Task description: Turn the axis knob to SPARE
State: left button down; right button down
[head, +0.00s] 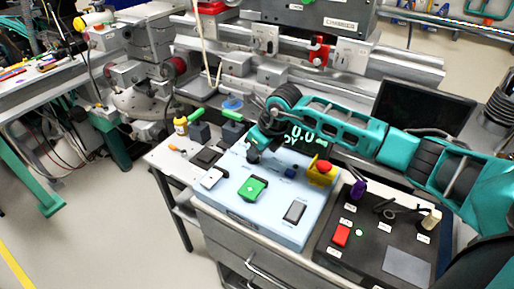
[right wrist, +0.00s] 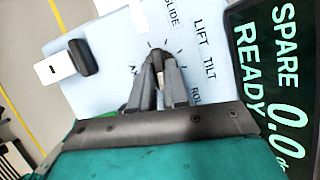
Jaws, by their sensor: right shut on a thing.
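My right gripper (right wrist: 158,76) is shut on the axis knob (right wrist: 156,55), a small dark knob on the pale blue control panel (right wrist: 110,38). Tick marks fan out around the knob, with the printed words SLIDE, LIFT and TILT and partly hidden labels nearby. The fingers cover much of the knob, so its exact pointing is hard to tell. The dark display (right wrist: 270,80) beside it reads SPARE, READY and 0.0 in pale green. In the head view my right gripper (head: 254,153) reaches down at the panel's back left and hides the knob. My left gripper is not in view.
A black control box (head: 375,245) stands to the right.

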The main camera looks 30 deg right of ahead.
dwell(0.5)
jog(key=c, duration=1.1)
grip_release()
jog(key=v, duration=1.3)
jog(key=shift+a, duration=0.2)
jog(key=shift+s, duration=0.1)
